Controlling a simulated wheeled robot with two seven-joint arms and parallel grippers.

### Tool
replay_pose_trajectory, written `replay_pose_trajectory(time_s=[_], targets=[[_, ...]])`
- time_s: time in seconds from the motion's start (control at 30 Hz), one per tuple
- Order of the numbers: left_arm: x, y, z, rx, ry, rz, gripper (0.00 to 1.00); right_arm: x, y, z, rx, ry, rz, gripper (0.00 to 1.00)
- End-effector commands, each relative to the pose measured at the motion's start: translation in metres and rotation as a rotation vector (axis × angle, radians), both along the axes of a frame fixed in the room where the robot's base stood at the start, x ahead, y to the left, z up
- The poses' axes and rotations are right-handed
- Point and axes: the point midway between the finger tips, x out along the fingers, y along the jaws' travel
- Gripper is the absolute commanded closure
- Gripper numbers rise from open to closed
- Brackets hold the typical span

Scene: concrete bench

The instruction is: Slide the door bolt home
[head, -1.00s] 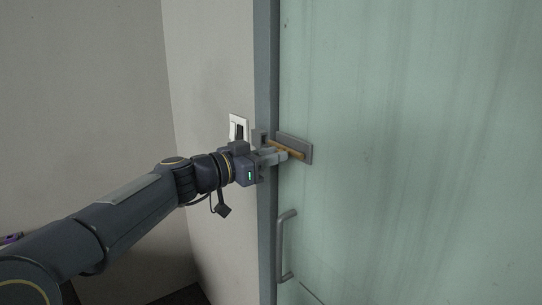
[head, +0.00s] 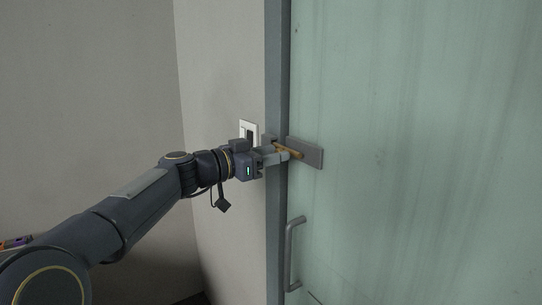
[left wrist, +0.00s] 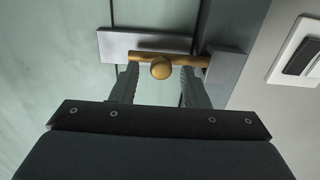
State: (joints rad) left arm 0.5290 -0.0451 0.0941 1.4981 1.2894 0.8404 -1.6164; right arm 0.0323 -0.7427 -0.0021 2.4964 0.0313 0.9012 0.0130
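The brass bolt (head: 289,151) lies level across a grey plate (head: 313,156) on the glass door, with its left end at the grey keeper block (head: 267,141) on the frame side. In the left wrist view the picture is turned: the bolt's rod (left wrist: 140,57) runs from the plate (left wrist: 113,45) to the keeper (left wrist: 228,68), and its end meets the keeper's edge. My left gripper (left wrist: 160,80) is open, its two fingers apart on either side of the round brass knob (left wrist: 161,69), with gaps visible. My right gripper is not in view.
A white wall switch (head: 249,131) sits on the wall left of the door frame (head: 276,220), close behind my gripper. A vertical door handle (head: 291,252) is below the bolt. The glass door (head: 430,150) to the right is clear.

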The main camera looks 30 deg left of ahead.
Motion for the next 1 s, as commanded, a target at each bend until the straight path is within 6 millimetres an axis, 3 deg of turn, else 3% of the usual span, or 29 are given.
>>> replay_pose_trajectory(time_s=[0.33, 0.7, 1.0], targets=[[-0.005, 0.002, -0.002, 0.001, 0.000, 0.002, 0.58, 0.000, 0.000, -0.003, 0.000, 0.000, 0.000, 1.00], [-0.058, 0.025, -0.003, 0.002, -0.001, 0.003, 0.58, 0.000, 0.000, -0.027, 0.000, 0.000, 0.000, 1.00], [-0.073, 0.030, 0.000, 0.000, 0.000, 0.000, 0.58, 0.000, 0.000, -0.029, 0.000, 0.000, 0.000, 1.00]])
